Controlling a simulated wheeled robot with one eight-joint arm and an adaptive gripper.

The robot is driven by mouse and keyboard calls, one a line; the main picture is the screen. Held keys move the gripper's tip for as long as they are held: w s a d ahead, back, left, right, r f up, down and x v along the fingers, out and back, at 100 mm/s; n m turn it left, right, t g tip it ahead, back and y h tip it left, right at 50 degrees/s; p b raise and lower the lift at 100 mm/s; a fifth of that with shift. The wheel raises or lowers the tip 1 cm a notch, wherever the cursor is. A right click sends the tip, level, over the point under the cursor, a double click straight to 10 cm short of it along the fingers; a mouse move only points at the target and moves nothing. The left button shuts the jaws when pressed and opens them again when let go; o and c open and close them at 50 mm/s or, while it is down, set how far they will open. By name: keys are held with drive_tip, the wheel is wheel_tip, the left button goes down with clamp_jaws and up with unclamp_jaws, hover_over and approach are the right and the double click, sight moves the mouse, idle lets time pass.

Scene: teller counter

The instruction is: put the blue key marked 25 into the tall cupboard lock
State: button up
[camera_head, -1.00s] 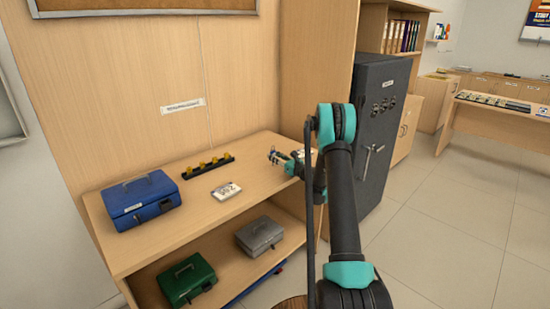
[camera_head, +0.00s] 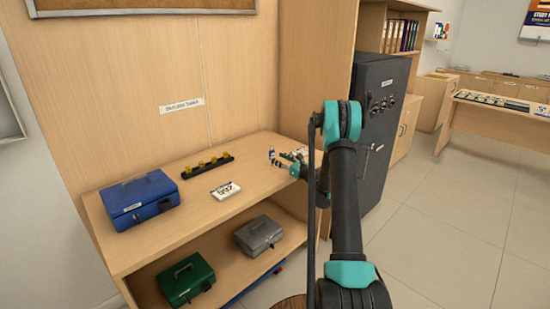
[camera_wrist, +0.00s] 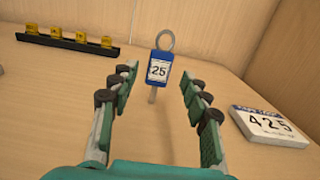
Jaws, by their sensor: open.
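The blue key marked 25 (camera_wrist: 158,72) stands upright on the wooden counter in the wrist view, with its ring on top and its metal shaft below. It also shows small and blue in the head view (camera_head: 271,153). My gripper (camera_wrist: 160,78) is open and empty, with one finger to each side of the key in the picture; I see no contact. In the head view my gripper (camera_head: 286,158) is low over the counter's right end, just right of the key. I cannot make out the tall cupboard lock.
A number block reading 425 (camera_wrist: 268,127) lies right of my fingers. A black rack with yellow pieces (camera_head: 208,165), another number block (camera_head: 225,190) and a blue cash box (camera_head: 140,200) are on the counter. A dark safe (camera_head: 379,130) stands right. The counter (camera_head: 190,220) has bare room in front.

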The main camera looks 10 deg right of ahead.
drive_tip(key=v, duration=0.8)
drive_tip(key=shift+s, duration=0.1)
drive_tip(key=s+a+r+n, duration=0.1)
drive_tip(key=s+a+n+g, duration=0.1)
drive_tip(key=a+n, duration=0.1)
drive_tip(key=s+a+r+n+g, duration=0.1)
drive_tip(key=s, duration=0.1)
drive_tip(key=shift+a+r+n, duration=0.3)
drive_tip(key=shift+r, duration=0.05)
drive_tip(key=s+a+r+n+g+h, duration=0.1)
drive_tip(key=s+a+n+g+h, duration=0.15)
drive_tip(key=s+n, duration=0.45)
drive_tip(key=s+a+r+n+g+h, duration=0.1)
drive_tip(key=s+a+n+g, duration=0.25)
drive_tip(key=s, duration=0.55)
drive_tip(key=s+d+f+n+g+h, duration=0.1)
drive_tip(key=s+n, duration=0.3)
drive_tip(key=s, duration=0.4)
drive_tip(key=s+d+f+n+g+h, duration=0.1)
drive_tip(key=s+d+f+n+h, duration=0.1)
drive_tip(key=s, duration=0.7)
drive_tip(key=s+d+f+n+h, duration=0.2)
drive_tip(key=s+d+n+h, duration=0.2)
drive_tip(key=s+n, duration=0.3)
drive_tip(key=shift+s+f+n+g, duration=0.25)
drive_tip(key=shift+s+n+g, duration=0.15)
drive_tip(key=shift+s, duration=0.85)
drive_tip(key=shift+a+h, duration=0.1)
drive_tip(key=shift+h, duration=0.15)
drive_tip(key=shift+c, duration=0.5)
